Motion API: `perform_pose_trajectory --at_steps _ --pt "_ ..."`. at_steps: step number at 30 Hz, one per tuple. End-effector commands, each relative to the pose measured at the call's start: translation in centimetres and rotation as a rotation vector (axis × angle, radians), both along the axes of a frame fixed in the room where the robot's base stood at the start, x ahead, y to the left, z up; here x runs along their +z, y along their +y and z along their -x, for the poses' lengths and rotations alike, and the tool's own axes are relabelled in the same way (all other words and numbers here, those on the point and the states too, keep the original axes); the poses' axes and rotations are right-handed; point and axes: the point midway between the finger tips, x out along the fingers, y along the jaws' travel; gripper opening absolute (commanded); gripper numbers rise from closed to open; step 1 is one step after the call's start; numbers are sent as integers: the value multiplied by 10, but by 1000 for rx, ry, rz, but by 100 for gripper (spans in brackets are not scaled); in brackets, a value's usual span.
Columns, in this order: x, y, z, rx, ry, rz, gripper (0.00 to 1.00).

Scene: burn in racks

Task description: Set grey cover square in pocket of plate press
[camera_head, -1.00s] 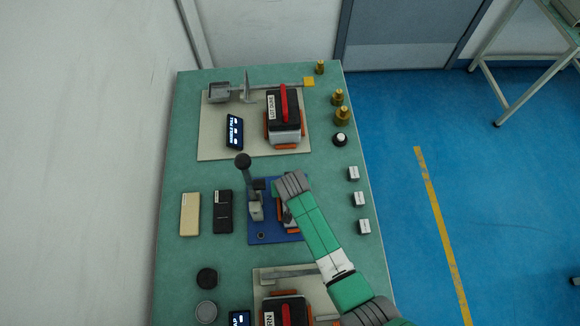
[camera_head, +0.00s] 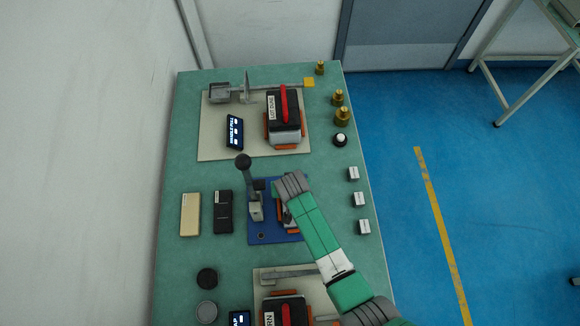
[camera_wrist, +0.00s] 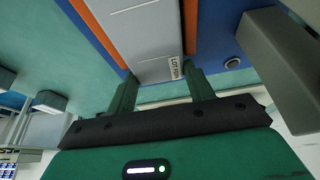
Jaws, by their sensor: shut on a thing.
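The grey cover (camera_wrist: 145,38), with a white label at its near end, lies between the two orange strips (camera_wrist: 191,25) of the plate press in the wrist view. My gripper (camera_wrist: 162,76) is shut on the label end of the cover, with a green finger on each side. The cover looks roughly parallel to the strips; whether it is fully down cannot be told. In the head view the blue base of the plate press (camera_head: 262,226) shows with its upright black-knobbed lever (camera_head: 246,178). My gripper (camera_head: 279,188) and arm hide most of the pocket and cover there.
Black (camera_head: 223,212) and cream (camera_head: 190,214) blocks lie left of the press. Pale plates with red-handled units stand behind (camera_head: 206,140) and in front (camera_head: 262,275). Small white blocks (camera_head: 359,199) line the right edge. Brass weights (camera_head: 342,117) stand behind them.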

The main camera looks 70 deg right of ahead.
Motion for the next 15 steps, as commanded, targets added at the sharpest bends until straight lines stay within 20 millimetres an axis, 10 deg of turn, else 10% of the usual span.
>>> perform_pose_trajectory --at_steps 13,14,15 --pt "-3 0 0 0 0 0 26" --pt "-3 0 0 0 0 0 54" --pt "-3 0 0 0 0 0 62"
